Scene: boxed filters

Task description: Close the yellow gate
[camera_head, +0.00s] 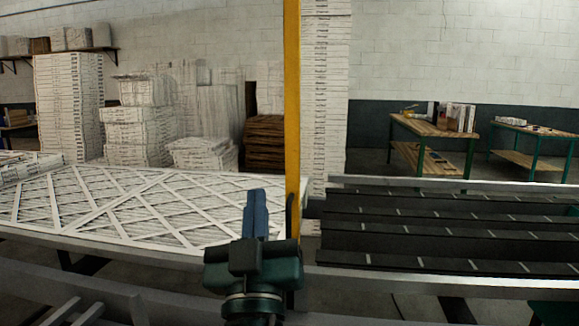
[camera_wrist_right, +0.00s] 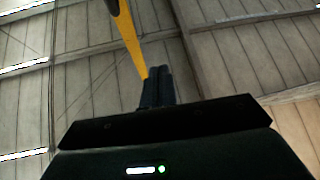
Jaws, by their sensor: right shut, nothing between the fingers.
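The yellow gate shows as a tall, narrow upright yellow bar (camera_head: 292,100) in the head view, between the filter-covered table and the dark conveyor. The fingers also show in the wrist view (camera_wrist_right: 157,74). I cannot tell whether they touch the bar. My left gripper is out of view.
A table (camera_head: 180,250) covered with white-framed filters lies to the left. A dark conveyor (camera_head: 440,240) with metal rails extends right. Stacks of boxed filters (camera_head: 70,105) stand behind. Wooden workbenches (camera_head: 436,130) stand at the back right.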

